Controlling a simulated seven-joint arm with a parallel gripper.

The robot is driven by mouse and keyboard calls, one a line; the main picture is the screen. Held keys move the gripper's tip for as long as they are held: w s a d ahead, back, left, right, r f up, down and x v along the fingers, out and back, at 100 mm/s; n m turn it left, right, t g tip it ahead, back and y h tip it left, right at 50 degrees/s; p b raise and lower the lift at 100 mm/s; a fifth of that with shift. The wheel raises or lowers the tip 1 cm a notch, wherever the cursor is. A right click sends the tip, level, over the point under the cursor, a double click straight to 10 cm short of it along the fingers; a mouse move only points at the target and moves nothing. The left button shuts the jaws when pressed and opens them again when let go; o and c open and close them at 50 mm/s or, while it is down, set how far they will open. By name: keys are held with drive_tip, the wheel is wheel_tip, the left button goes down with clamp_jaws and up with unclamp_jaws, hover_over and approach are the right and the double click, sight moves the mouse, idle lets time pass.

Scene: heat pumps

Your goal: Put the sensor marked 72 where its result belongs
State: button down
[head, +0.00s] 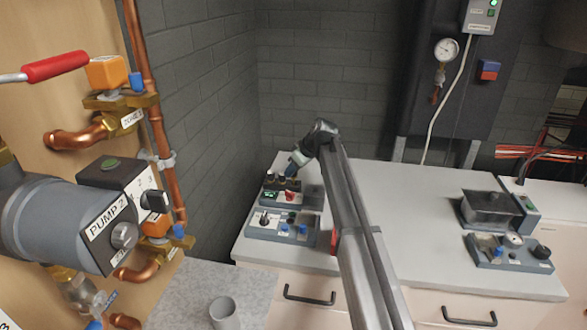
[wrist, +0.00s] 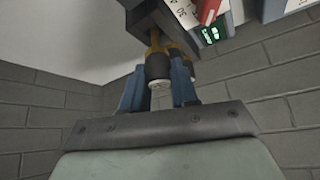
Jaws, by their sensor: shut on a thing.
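My gripper (head: 293,171) is at the far left end of the counter, over a grey tester box (head: 270,203) with a small green display. In the wrist view, the blue fingers of my gripper (wrist: 156,85) are shut on a dark sensor (wrist: 157,66) with a pale end and a brass-coloured part. The sensor's brass part meets the tester box (wrist: 138,17) or overlaps it in view; I cannot tell if it is seated. Part of another similar sensor shows behind the right finger. No mark 72 is readable. The green display (wrist: 210,34) is too small to read surely.
A control box (head: 283,229) with blue knobs stands in front of the tester. A dark open tray (head: 492,210) and another panel (head: 510,253) stand at the counter's right. The middle counter is free beside my arm. Pump 2 (head: 70,225) and copper pipes are at left.

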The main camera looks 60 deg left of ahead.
drive_tip(key=shift+f, duration=0.2)
drive_tip(key=c, duration=0.8)
unclamp_jaws()
drive_tip(key=v, duration=1.4)
drive_tip(key=shift+w, duration=0.1)
